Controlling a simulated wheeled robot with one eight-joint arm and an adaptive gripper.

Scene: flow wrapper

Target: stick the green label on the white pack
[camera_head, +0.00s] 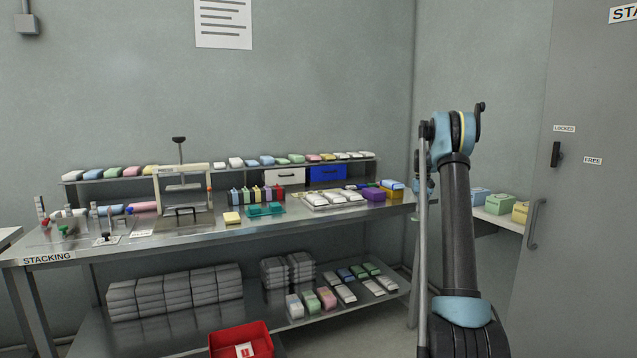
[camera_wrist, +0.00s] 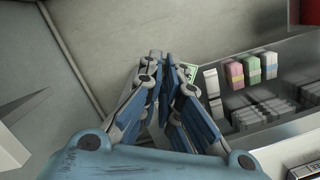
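My gripper (camera_wrist: 163,56) shows in the wrist view with its fingertips close together; a narrow gap seems to run between the fingers, and I cannot tell whether anything thin is between them. A small piece with green and white on it (camera_wrist: 190,72) shows just right of the right finger; I cannot tell whether it is the green label or whether it touches the finger. In the head view several white packs (camera_head: 335,198) lie on a tray on the steel bench. My arm stands upright at the right there, and my gripper is not clearly visible.
The steel bench (camera_head: 230,228) carries a press-like frame (camera_head: 183,187), a rack of coloured pieces (camera_head: 257,195), a teal tray (camera_head: 265,210) and a purple box (camera_head: 373,194). A red bin (camera_head: 240,342) stands in front. A grey door (camera_head: 580,200) is at right.

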